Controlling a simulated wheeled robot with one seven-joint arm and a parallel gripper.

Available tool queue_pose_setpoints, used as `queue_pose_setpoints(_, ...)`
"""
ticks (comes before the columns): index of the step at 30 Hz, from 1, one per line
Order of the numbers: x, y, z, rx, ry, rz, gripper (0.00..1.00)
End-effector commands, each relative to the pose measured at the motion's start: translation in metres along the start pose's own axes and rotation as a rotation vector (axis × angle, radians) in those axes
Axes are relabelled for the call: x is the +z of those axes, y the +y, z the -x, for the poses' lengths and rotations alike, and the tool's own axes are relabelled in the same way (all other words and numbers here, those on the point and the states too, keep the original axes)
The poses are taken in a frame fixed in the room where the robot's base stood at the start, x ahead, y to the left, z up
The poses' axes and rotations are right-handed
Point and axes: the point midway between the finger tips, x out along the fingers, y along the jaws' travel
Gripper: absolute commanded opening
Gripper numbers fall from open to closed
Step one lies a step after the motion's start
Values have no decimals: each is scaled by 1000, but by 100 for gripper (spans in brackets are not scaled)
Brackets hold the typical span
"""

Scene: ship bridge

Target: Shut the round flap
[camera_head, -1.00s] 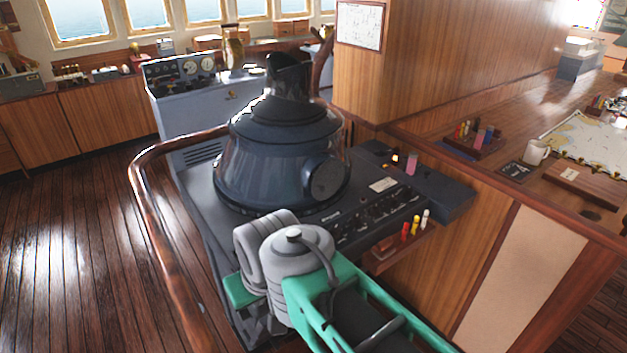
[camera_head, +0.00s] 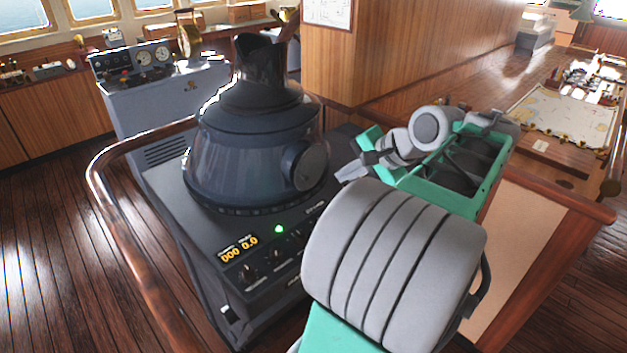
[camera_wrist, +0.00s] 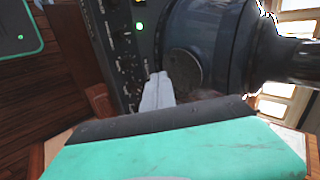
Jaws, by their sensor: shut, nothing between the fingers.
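The round flap (camera_head: 308,165) is a dark disc on a short collar at the right side of the dark blue bell-shaped housing (camera_head: 240,150). It also shows in the wrist view (camera_wrist: 184,70), facing the camera side. I cannot tell whether it stands slightly ajar. My gripper (camera_head: 343,173) is just right of the flap in the head view, with a small gap visible between them. In the wrist view, my gripper's pale fingers (camera_wrist: 158,80) are together and empty, their tips beside the flap's lower left edge.
The housing stands on a dark console with an amber display (camera_head: 238,249) and a green light (camera_head: 279,229). A wooden handrail (camera_head: 110,190) curves around its left. A wood-panelled wall (camera_head: 420,50) rises behind. A chart table (camera_head: 575,115) lies at right.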

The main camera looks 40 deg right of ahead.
Motion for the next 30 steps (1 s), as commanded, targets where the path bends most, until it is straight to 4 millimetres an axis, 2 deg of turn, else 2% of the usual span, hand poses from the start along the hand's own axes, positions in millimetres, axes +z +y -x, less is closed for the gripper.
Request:
queue_pose_setpoints(2, -8, 6, 9, -14, 10, -46, 0)
queue_pose_setpoints(5, -4, 3, 5, -17, 11, -57, 0)
queue_pose_setpoints(11, 4, -3, -32, -12, 9, -50, 0)
queue_pose_setpoints(20, -4, 2, -93, -17, 6, -55, 0)
queue_pose_setpoints(24, -9, -15, -106, -20, 5, -55, 0)
queue_pose_setpoints(30, -13, -21, -115, -21, 7, -57, 0)
